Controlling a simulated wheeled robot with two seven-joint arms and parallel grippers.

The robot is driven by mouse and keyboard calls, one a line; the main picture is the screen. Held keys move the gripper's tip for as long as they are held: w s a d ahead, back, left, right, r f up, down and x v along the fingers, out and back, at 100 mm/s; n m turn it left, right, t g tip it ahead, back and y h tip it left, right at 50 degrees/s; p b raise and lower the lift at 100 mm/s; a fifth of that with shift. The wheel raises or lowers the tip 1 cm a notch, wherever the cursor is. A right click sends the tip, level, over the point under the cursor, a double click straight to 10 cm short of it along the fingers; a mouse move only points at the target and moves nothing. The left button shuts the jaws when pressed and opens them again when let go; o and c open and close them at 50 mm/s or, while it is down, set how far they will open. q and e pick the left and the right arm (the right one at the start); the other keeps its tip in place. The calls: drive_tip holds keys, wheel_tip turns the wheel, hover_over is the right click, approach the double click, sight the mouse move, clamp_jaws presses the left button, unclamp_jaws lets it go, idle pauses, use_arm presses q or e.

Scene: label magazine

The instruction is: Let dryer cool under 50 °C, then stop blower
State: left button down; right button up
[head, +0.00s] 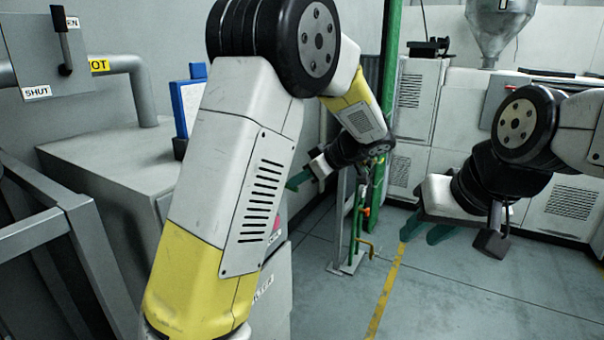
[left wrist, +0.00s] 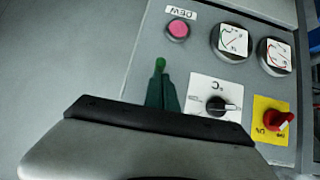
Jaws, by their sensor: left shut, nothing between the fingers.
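In the left wrist view, the dryer's grey panel (left wrist: 205,70) carries a pink button (left wrist: 177,29) marked DEW, two round gauges (left wrist: 233,42) (left wrist: 275,57), a black knob (left wrist: 217,105) on a white °C plate and a red knob (left wrist: 277,120) on a yellow plate. The gauge readings are too small to tell. My left gripper (left wrist: 161,80) is shut and empty, in front of the panel, left of the black knob. A bright green spot shows at its tips; I cannot tell whether they touch it. In the head view my left gripper (head: 299,180) is partly hidden. My right gripper (head: 428,231) is open and empty.
A grey cabinet (head: 100,160) with a lever plate (head: 48,50) marked SHUT stands at left, beside a pipe and a blue-edged board (head: 187,100). The floor (head: 470,290) at right is clear.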

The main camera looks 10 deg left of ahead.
sight(298, 190)
use_arm(q)
drive_tip(key=f+y, duration=0.1)
drive_tip(key=f+t+y, duration=0.1)
drive_tip(key=y, duration=0.1)
drive_tip(key=shift+s+d+f, duration=0.1)
drive_tip(key=shift+d+f, duration=0.1)
drive_tip(key=shift+f, duration=0.3)
idle(0.5)
drive_tip(key=shift+d, duration=0.1)
